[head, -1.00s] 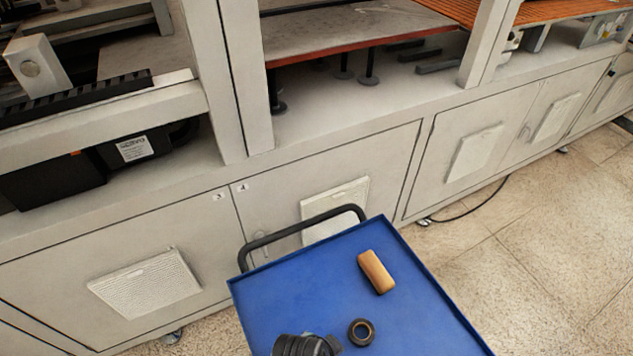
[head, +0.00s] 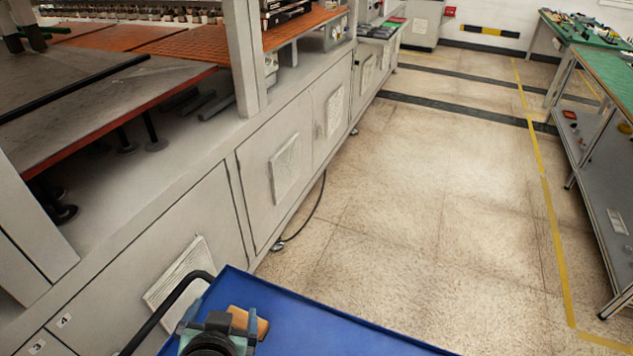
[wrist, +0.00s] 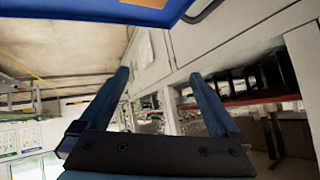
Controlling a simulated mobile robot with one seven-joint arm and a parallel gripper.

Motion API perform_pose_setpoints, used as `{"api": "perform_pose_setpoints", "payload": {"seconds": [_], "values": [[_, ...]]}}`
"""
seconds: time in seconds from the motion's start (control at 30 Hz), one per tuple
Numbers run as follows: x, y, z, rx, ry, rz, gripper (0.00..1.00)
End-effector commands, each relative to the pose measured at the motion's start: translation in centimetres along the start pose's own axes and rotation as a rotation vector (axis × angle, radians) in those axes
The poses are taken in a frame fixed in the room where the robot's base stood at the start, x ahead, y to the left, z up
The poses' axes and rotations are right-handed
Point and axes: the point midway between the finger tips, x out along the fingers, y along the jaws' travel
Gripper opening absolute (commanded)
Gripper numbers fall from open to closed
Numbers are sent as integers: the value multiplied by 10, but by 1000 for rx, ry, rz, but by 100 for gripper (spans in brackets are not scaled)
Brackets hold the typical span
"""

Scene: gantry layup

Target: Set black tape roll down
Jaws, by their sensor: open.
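The black tape roll is not visible in either view now. My gripper (wrist: 160,78) is open in the wrist view, with its two blue fingers wide apart and nothing between them. In the head view my gripper (head: 214,334) shows at the bottom edge, over the left part of the blue cart top (head: 300,315). It partly covers a tan block (head: 262,326) lying on the cart. The cart's blue top also shows along the upper edge of the wrist view (wrist: 100,12).
The grey gantry machine (head: 150,235) runs along the left, beside the cart's black handle (head: 165,310). A green-topped workbench (head: 608,75) stands at far right.

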Motion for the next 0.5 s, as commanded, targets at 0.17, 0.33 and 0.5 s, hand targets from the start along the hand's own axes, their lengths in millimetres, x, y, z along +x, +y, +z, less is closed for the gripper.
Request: {"api": "perform_pose_setpoints", "payload": {"seconds": [0.17,0.33,0.5], "values": [[-68,-7,-180,-37,456,-91,98],[-185,4,-307,-121,896,-89,98],[-309,16,-372,-221,1269,-29,98]]}}
